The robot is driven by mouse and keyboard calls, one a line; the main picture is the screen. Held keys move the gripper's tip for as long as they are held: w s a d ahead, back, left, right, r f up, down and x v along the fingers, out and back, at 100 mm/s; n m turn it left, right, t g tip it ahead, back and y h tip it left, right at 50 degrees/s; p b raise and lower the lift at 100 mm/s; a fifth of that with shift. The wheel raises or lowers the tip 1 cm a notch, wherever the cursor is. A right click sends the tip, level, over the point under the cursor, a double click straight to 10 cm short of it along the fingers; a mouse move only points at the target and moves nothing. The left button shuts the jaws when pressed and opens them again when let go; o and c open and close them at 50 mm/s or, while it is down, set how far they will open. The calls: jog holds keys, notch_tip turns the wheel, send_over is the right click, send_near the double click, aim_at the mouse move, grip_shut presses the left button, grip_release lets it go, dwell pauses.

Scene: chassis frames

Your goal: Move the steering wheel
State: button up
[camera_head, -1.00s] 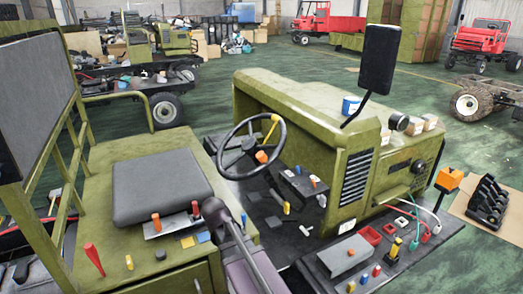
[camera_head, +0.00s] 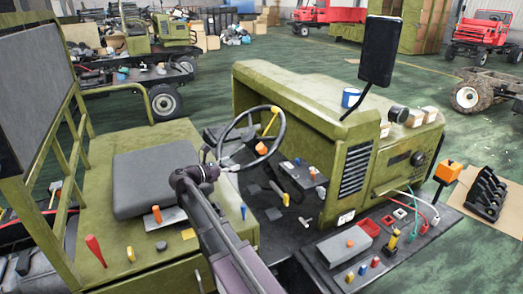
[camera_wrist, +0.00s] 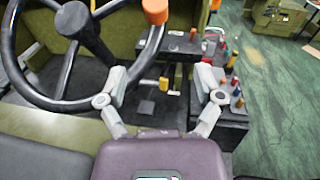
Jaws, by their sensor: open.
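The steering wheel is dark, with a round rim (camera_head: 281,128) and an orange knob (camera_head: 262,148), and stands tilted in front of the seat of the green vehicle. In the wrist view the wheel's hub (camera_wrist: 74,20) and part of its rim fill the upper left, with the orange knob (camera_wrist: 155,10) at the top. My gripper (camera_wrist: 162,78) is open with nothing between its fingers. Its left finger overlaps the wheel's lower right rim in the picture; I cannot tell whether they touch.
The dark seat (camera_head: 155,180) is left of the wheel. A yellow lever (camera_head: 271,121) stands by the rim. The green hood (camera_head: 300,95) is behind, and a control box (camera_head: 345,245) with coloured knobs is at right. A black mirror (camera_head: 381,50) rises above the hood.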

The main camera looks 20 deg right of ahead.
aim_at(261, 154)
jog(key=shift+w+a+r+n, duration=0.2)
jog(key=shift+w+r+n, duration=0.1)
jog(key=shift+r, duration=0.1)
jog(key=shift+d, duration=0.1)
jog(key=d, duration=0.4)
jog(key=w+d, duration=0.1)
jog(key=d, duration=0.4)
jog(key=w+d, duration=0.1)
jog(key=d, duration=0.3)
jog(key=shift+w+d, duration=0.2)
jog(key=shift+d, duration=0.05)
grip_shut()
